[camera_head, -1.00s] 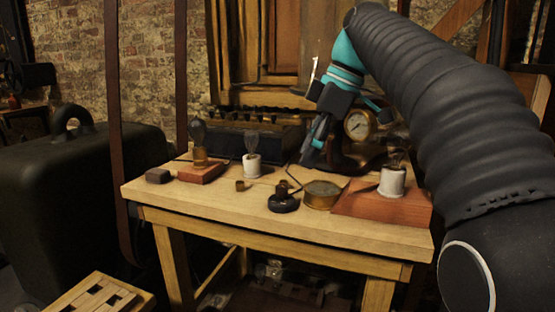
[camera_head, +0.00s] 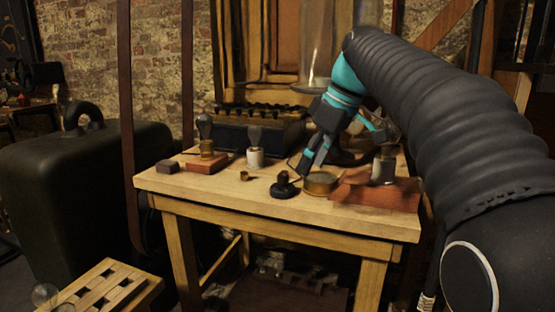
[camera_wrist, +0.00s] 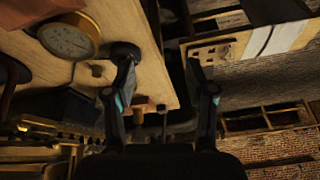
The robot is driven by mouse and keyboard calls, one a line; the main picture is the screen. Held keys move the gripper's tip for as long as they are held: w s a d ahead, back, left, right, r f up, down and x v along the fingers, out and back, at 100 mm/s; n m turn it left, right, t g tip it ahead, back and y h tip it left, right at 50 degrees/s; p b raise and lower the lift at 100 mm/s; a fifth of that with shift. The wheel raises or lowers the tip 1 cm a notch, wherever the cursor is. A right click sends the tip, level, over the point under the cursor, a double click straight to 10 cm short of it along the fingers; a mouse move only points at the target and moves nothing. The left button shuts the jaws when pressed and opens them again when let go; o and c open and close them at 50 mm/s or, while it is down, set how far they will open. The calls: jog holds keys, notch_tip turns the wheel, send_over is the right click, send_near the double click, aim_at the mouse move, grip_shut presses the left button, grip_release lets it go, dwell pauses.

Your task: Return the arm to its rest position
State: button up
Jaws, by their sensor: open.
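My gripper (camera_head: 307,162) hangs at the end of my dark ribbed arm with teal joints, over the right half of the wooden table (camera_head: 225,200). Its fingers point down and to the left. In the wrist view my gripper (camera_wrist: 160,72) shows two dark fingers spread apart, with nothing between them. In the head view the fingers overlap the area behind a black knob-like object (camera_head: 285,187) and a round brass dish (camera_head: 320,183). I cannot tell whether they touch anything.
A dark box (camera_head: 255,130) sits behind. A big black case (camera_head: 85,190) stands left. A slatted crate (camera_head: 108,285) is low in front. A brass gauge (camera_wrist: 68,38) shows in the wrist view.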

jog(key=s+d+f+m+t+h, duration=0.1)
jog(key=s+d+f+m, duration=0.1)
jog(key=s+f+m, duration=0.3)
jog(key=d+f+m+t+h, duration=0.1)
jog(key=d+f+m, duration=0.2)
jog(key=f, duration=0.4)
jog(key=s+d+f+m+t+h, duration=0.1)
jog(key=s+f, duration=0.4)
jog(key=s, duration=0.5)
jog(key=s+d+f+m+h, duration=0.1)
jog(key=s+d+f+m, duration=0.1)
jog(key=s+f, duration=0.4)
jog(key=shift+s+d+t, duration=0.35)
jog(key=shift+s+t, duration=0.05)
jog(key=shift+s, duration=1.45)
